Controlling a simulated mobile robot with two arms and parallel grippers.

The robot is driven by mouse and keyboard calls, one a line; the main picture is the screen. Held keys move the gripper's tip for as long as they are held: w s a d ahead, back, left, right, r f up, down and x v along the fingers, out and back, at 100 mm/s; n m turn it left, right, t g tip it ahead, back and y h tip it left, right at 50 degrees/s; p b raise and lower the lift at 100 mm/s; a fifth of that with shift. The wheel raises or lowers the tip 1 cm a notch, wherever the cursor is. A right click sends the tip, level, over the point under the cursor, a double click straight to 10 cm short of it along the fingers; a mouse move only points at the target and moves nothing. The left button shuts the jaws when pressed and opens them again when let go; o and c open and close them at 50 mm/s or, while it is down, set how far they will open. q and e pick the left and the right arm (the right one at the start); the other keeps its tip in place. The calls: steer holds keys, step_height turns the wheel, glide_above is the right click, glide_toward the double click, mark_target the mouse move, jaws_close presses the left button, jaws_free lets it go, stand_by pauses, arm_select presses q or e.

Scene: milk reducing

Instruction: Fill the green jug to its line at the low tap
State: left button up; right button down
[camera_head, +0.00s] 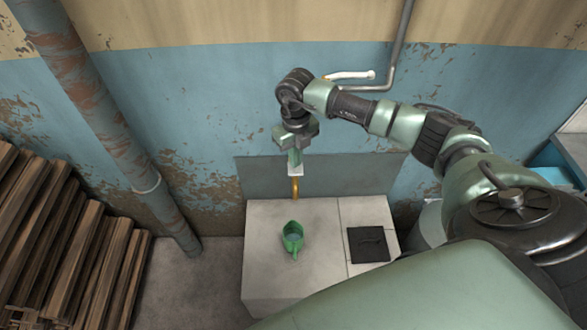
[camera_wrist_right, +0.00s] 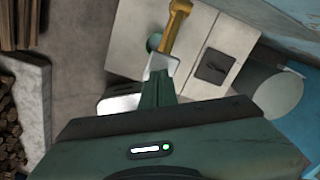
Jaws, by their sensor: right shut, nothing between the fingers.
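The green jug (camera_head: 292,241) stands upright on a pale block (camera_head: 270,282), a little in front of and below the brass tap (camera_head: 296,188). Its mouth faces up; I cannot make out its line or the level inside. My right gripper (camera_head: 295,166) is shut and empty, pointing down at the top of the tap, by a small white plate. In the wrist view its fingers (camera_wrist_right: 158,88) reach the white plate (camera_wrist_right: 161,65) at the tap's (camera_wrist_right: 177,25) near end; I cannot tell if they touch. My left gripper is out of view.
A dark square plate (camera_head: 368,244) lies on the block right of the jug. A pale round tub (camera_head: 429,226) stands further right, partly behind my arm. Stacked wood (camera_head: 60,250) and a rusty pipe (camera_head: 95,105) are at left.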

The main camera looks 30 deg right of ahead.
steer(key=shift+f, duration=0.15)
stand_by(0.5)
steer(key=shift+f+b, duration=0.75)
steer(key=shift+f, duration=0.05)
steer(key=shift+f+b, duration=0.3)
steer(key=shift+f, duration=0.05)
steer(key=shift+f+b, duration=0.5)
steer(key=shift+f, duration=0.1)
steer(key=shift+r, duration=0.1)
stand_by(0.5)
steer(key=shift+r+p, duration=0.55)
steer(key=shift+r, duration=0.1)
steer(key=shift+f, duration=0.1)
stand_by(0.6)
